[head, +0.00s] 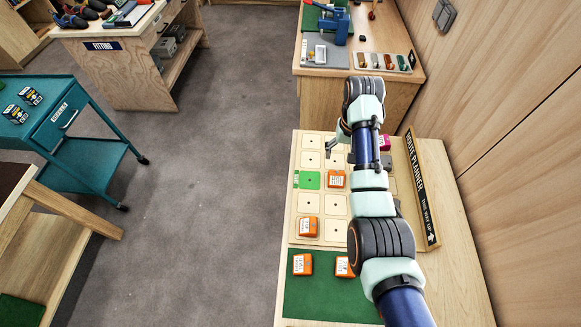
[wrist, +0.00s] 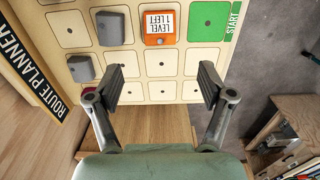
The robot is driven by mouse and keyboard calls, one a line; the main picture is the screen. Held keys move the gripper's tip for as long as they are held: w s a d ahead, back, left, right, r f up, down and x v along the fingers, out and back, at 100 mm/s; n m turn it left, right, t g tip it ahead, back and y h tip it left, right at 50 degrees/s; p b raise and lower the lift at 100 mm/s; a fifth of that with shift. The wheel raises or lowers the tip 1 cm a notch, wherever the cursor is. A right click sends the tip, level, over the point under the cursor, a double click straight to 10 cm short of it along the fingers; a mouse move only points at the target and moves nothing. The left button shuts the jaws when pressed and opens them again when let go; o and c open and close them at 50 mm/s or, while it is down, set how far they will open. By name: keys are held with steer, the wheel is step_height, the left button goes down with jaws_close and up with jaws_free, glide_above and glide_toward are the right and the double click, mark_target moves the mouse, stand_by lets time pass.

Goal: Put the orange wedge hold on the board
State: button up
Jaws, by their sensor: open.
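The board (head: 298,205) lies on the table with rows of pale squares and a green start square (head: 309,180). One orange hold (head: 336,179) sits beside the green square; in the wrist view this orange hold (wrist: 160,40) reads "LEVEL 1 LEFT". Another orange hold (head: 309,227) sits lower on the board. Two orange holds (head: 302,264) (head: 344,268) lie on the green mat (head: 305,299), the right one partly behind my arm. I cannot tell which is the wedge. My gripper (wrist: 160,80) is open and empty over the board's far squares.
Grey holds (wrist: 110,29) (wrist: 81,68) sit on the board, with a magenta hold (head: 384,143) at its far right. The "ROUTE PLANNER" sign (head: 420,190) edges the right side. A bench (head: 437,73) with blue equipment stands beyond. Several pale squares are empty.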

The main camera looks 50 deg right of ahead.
steer(key=w+a+r+n+t+h, duration=0.1)
steer(key=w+a+n+t, duration=0.2)
steer(key=w+a, duration=0.5)
steer(key=w+a+n+t+h, duration=0.15)
steer(key=w+a, duration=0.25)
steer(key=a, duration=0.9)
steer(key=s+a+r+n+t, duration=0.2)
steer(key=a+r, duration=0.2)
steer(key=a, duration=0.4)
steer(key=s+a+r+n+t+y, duration=0.1)
steer(key=s+a+r+n+t, duration=0.1)
steer(key=a, duration=0.6)
steer(key=s+a+r+n+t+y, duration=0.1)
steer(key=s+a+r+n+t, duration=0.1)
steer(key=a, duration=0.6)
step_height(320, 180, up, 4)
steer(key=shift+s+f+t, duration=0.1)
steer(key=shift+s+t, duration=0.65)
steer(key=shift+t, duration=0.4)
steer(key=shift+y, duration=0.25)
